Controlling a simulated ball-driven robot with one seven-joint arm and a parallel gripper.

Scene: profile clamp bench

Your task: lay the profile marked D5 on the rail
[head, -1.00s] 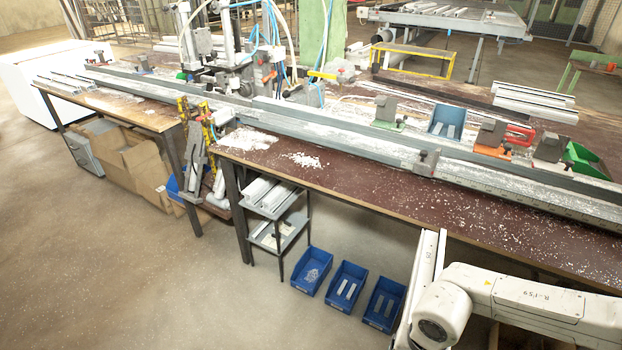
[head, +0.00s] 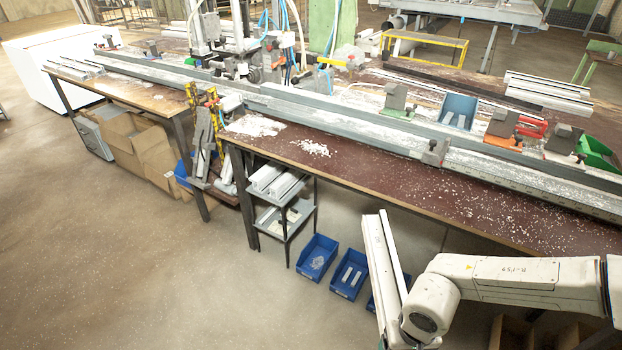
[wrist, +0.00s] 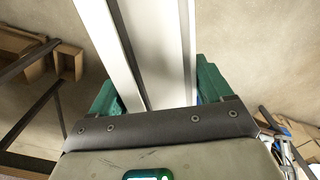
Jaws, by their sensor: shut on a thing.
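A long white profile (head: 377,270) is held in front of the bench, over the floor, and slants with its upper end to the left. In the wrist view it runs up from between the green fingers of my gripper (wrist: 155,92), which is shut on it. No D5 mark can be read on it. In the head view my arm hides the gripper. The long grey rail (head: 345,117) runs along the bench top, dusted with white chips, beyond the profile and apart from it.
The brown bench (head: 385,180) has a clear front strip with scattered chips. A grey clamp block (head: 435,152) stands at the rail's front side. Blue bins (head: 317,257) and a small shelf (head: 286,216) with profiles stand below. More clamps and a green bin (head: 596,152) line the back.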

